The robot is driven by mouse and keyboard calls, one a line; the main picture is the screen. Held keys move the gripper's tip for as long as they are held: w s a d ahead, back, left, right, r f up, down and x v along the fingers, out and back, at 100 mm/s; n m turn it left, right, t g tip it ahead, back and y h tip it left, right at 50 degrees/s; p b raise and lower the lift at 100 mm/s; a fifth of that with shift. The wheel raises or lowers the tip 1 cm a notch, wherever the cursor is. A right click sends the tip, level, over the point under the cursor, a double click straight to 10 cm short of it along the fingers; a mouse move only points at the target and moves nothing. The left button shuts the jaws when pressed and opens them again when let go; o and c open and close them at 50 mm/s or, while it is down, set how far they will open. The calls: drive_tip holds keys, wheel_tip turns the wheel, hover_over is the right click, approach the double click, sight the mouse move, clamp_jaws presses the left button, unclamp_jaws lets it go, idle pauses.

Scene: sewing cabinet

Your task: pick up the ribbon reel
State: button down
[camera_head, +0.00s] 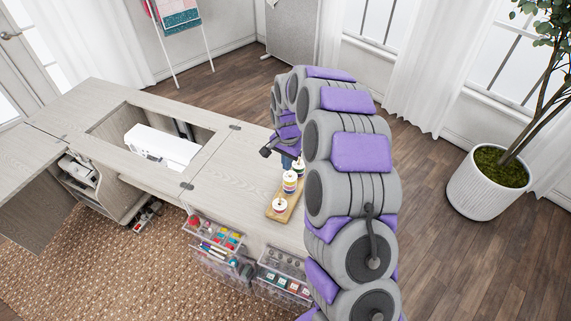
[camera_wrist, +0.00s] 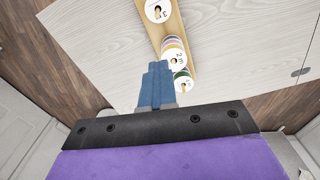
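Reels with round white, numbered tops stand on a narrow wooden tray (camera_head: 276,213) on the cabinet top. In the wrist view they are a reel marked 3 (camera_wrist: 158,11), a middle reel marked 2 (camera_wrist: 174,53) with coloured bands, and a reel marked 1 (camera_wrist: 184,83). In the head view a near reel (camera_head: 280,205) and a taller one (camera_head: 290,182) show. I cannot tell which is the ribbon reel. My gripper (camera_wrist: 158,66) has its blue fingers together, beside the middle reel and with nothing visible between them. Whether they touch it is unclear.
The pale cabinet top (camera_head: 238,165) is bare left of the tray. A white sewing machine (camera_head: 160,146) sits in its opening. Clear drawers (camera_head: 215,238) with supplies stick out at the front. A potted tree (camera_head: 488,182) stands on the floor to the right.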

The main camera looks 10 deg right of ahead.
drive_tip(key=shift+d, duration=0.3)
drive_tip(key=c, duration=1.6)
unclamp_jaws()
drive_tip(key=shift+d, duration=0.35)
drive_tip(key=shift+o, duration=0.9)
drive_tip(key=o, duration=0.6)
drive_tip(key=shift+a, duration=0.65)
drive_tip(key=o, duration=0.3)
drive_tip(key=shift+d, duration=0.15)
drive_tip(key=shift+o, duration=0.7)
drive_tip(key=shift+d, duration=0.35)
wheel_tip(320, 180, up, 17)
drive_tip(key=p, duration=0.2)
drive_tip(key=shift+r, duration=0.2)
